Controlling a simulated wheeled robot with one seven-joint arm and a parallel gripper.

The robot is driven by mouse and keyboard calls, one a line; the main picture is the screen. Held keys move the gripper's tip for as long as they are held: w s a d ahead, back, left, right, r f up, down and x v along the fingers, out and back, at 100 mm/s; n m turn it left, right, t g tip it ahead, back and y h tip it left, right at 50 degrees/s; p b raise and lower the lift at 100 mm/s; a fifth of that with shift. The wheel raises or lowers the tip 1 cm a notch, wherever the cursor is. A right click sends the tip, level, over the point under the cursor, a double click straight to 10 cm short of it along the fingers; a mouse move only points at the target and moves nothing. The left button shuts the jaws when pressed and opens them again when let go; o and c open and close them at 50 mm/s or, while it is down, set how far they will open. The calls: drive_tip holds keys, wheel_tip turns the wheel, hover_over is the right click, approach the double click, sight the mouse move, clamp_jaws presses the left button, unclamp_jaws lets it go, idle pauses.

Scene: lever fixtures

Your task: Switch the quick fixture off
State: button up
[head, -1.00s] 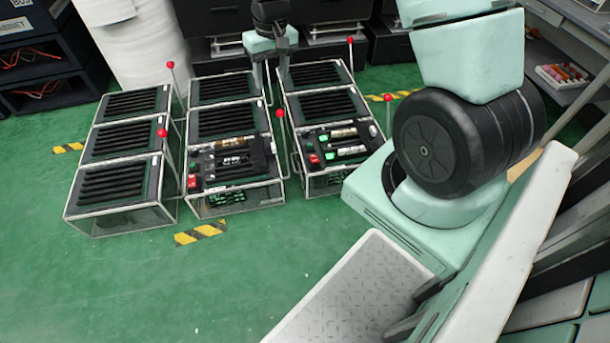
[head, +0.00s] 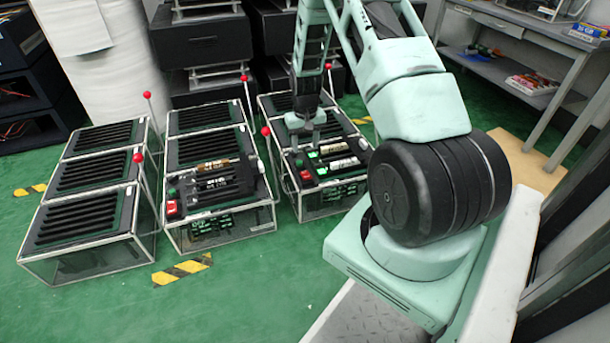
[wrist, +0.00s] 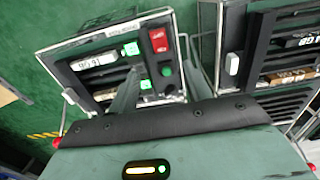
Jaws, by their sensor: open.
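The right-hand front fixture (head: 325,188) is a clear-sided box with a dark top, white labels and lit green indicators. It has a red switch (head: 305,176) and a green button (head: 299,163); the wrist view also shows the red switch (wrist: 158,40) and green button (wrist: 166,71). My gripper (head: 314,140) is open and empty above its control panel; contact cannot be told. The middle front fixture (head: 205,238) has a similar red switch (head: 172,207) and green button (head: 172,192). The labels are too small to tell which fixture is quick.
Several slatted fixtures stand in three rows on the green floor, including the left front one (head: 85,240). Levers with red balls rise beside them, such as one (head: 265,131) between the middle and right rows. A shelf table (head: 520,60) stands at right.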

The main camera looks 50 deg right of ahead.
sight(305, 174)
wheel_tip(305, 174, down, 11)
drive_tip(key=b, duration=0.5)
drive_tip(key=shift+f, duration=0.15)
drive_tip(key=c, duration=1)
